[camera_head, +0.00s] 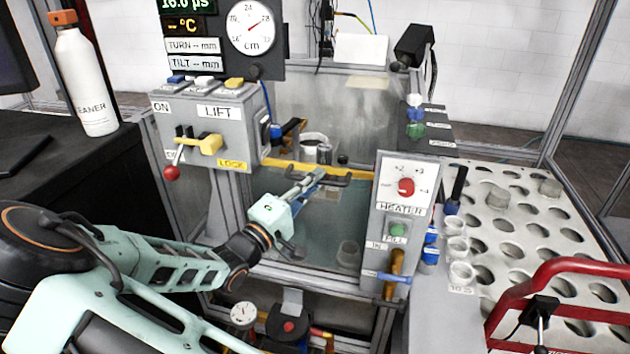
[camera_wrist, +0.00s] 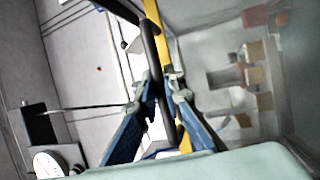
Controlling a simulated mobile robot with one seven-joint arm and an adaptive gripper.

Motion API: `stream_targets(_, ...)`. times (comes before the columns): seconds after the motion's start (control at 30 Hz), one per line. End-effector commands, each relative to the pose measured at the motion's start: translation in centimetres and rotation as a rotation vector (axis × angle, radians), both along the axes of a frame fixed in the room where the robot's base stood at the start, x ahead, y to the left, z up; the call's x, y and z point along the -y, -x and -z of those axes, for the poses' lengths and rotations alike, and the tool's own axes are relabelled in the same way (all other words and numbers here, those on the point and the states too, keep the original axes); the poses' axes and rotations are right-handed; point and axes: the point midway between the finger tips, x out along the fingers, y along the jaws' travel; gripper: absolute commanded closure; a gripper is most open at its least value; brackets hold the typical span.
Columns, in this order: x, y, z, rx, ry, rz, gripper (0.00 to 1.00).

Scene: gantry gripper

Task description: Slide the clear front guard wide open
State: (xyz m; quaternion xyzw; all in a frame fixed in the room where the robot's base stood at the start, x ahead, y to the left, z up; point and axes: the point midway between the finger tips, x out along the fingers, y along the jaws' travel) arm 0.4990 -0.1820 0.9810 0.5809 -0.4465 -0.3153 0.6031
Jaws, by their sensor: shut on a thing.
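The clear front guard (camera_head: 318,222) is a see-through panel between the LIFT box and the HEATER box. A yellow strip (camera_head: 283,166) runs along its top edge, with a black bar handle (camera_head: 343,182) in front. My gripper (camera_head: 318,176) reaches in from the lower left and is shut on the handle. In the wrist view, the black handle (camera_wrist: 150,50) passes between my gripper's blue fingers (camera_wrist: 164,92), beside the yellow strip (camera_wrist: 181,62). The fingers hide part of the handle.
The grey LIFT box (camera_head: 217,130) with a red-knobbed lever stands left of the guard. The HEATER box (camera_head: 403,215) stands close on the right. A white bottle (camera_head: 84,80) stands at the left.

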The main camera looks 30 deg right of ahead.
Motion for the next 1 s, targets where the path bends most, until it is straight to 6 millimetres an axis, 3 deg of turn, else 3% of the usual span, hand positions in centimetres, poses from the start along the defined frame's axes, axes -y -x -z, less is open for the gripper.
stream_targets(0.27,0.0,0.1,4.3,-0.004,-0.003,0.001,1.00)
stream_targets(0.8,0.1,0.1,21.1,-0.006,-0.003,0.001,1.00)
stream_targets(1.0,0.0,0.1,26.6,-0.005,-0.002,0.002,1.00)
